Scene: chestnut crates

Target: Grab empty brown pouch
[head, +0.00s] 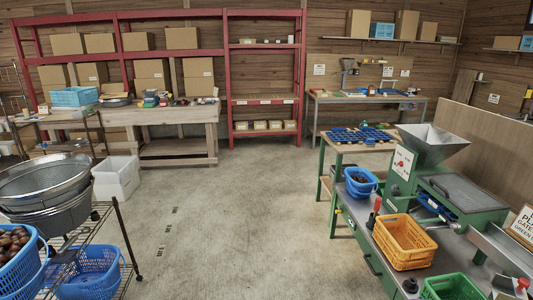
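I cannot make out a brown pouch anywhere in the head view. The brown items that show clearly are cardboard boxes, such as one on the red shelving (182,38) and one on the wall shelf (359,24). Small items on the wooden workbench (190,116) and on the far grey table (368,99) are too small to identify. My gripper is not in view.
Open concrete floor (230,210) runs down the middle. At left, a wire rack (122,240) holds metal bowls (45,185) and blue baskets (90,270); a white bin (116,178) stands behind. At right, a green machine (405,175) and orange crate (404,240) occupy a bench.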

